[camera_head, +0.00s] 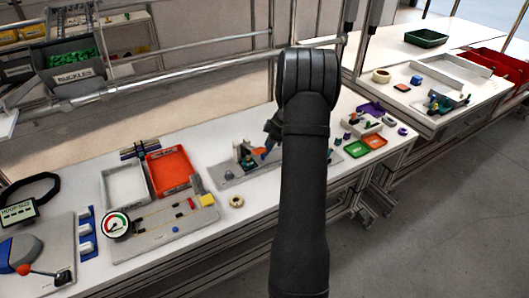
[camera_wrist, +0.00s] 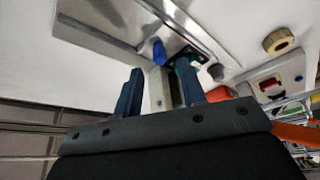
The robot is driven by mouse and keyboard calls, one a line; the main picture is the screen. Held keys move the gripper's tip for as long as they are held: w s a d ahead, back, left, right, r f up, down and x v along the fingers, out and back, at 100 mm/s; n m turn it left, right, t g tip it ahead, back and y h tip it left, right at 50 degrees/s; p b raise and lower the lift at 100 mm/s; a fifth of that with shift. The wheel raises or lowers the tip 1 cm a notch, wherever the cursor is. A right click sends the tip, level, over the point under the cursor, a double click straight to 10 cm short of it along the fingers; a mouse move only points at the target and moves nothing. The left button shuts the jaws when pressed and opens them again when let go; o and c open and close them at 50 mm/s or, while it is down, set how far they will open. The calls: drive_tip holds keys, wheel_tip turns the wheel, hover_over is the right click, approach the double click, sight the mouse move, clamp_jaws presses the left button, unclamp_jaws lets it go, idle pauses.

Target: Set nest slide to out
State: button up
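My gripper (camera_wrist: 159,95) shows in the wrist view as two blue fingers standing apart. A pale grey block (camera_wrist: 157,90) lies between them in the picture, with gaps visible at its sides. A blue knob (camera_wrist: 159,51) and a dark green part (camera_wrist: 184,66) sit just beyond the fingertips. In the head view my arm reaches over a grey fixture plate (camera_head: 228,183) in the middle of the bench and hides part of it. The plate carries small upright parts and an orange piece (camera_head: 259,152). I cannot tell for certain which part is the nest slide or its position.
Left of the fixture are a red tray (camera_head: 169,172), a white tray (camera_head: 125,187) and a dial gauge (camera_head: 116,225). A tan ring (camera_head: 236,201) lies near the front edge. Green (camera_head: 357,150) and orange (camera_head: 375,141) trays stand to the right.

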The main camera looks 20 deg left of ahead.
drive_tip(key=shift+x, duration=1.9)
drive_tip(key=shift+w, duration=0.1)
clamp_jaws()
